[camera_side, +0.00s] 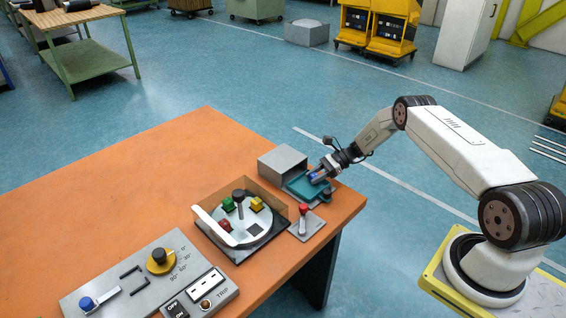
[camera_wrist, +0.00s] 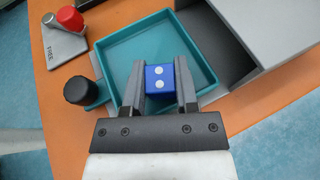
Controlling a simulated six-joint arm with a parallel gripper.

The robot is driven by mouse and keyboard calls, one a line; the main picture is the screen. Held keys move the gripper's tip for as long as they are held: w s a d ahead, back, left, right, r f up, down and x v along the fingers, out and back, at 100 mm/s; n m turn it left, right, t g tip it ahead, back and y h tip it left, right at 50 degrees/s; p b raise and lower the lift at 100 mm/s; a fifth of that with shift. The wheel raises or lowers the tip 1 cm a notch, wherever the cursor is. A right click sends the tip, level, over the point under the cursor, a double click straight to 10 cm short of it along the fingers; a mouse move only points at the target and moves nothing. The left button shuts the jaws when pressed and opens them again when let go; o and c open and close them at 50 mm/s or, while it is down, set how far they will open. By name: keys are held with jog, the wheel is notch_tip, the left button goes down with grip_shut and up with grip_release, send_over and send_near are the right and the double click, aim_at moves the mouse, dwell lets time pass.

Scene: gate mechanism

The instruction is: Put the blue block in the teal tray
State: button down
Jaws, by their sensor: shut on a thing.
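The blue block (camera_wrist: 160,79) has white dots on its face and sits between the two fingers of my gripper (camera_wrist: 161,84), which is shut on it. In the wrist view the block appears over the teal tray (camera_wrist: 118,58); I cannot tell whether it touches the tray floor. In the side view my gripper (camera_side: 319,177) is at the teal tray (camera_side: 299,188), near the right end of the orange table, and the block (camera_side: 314,177) shows only as a small blue patch at the fingertips.
A grey box (camera_side: 282,160) stands behind the tray. A dark knob (camera_wrist: 78,90) and a red-tipped lever (camera_wrist: 70,18) are beside the tray. A round turntable (camera_side: 243,222) with green, yellow and red blocks and a low wall stands left. A control panel (camera_side: 140,285) lies at the front left.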

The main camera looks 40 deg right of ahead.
jog(key=shift+c, duration=1.8)
grip_release()
jog(key=shift+f, duration=0.1)
jog(key=v, duration=1.2)
jog(key=shift+r, duration=0.25)
jog(key=shift+w+a, duration=0.1)
jog(key=shift+w, duration=0.05)
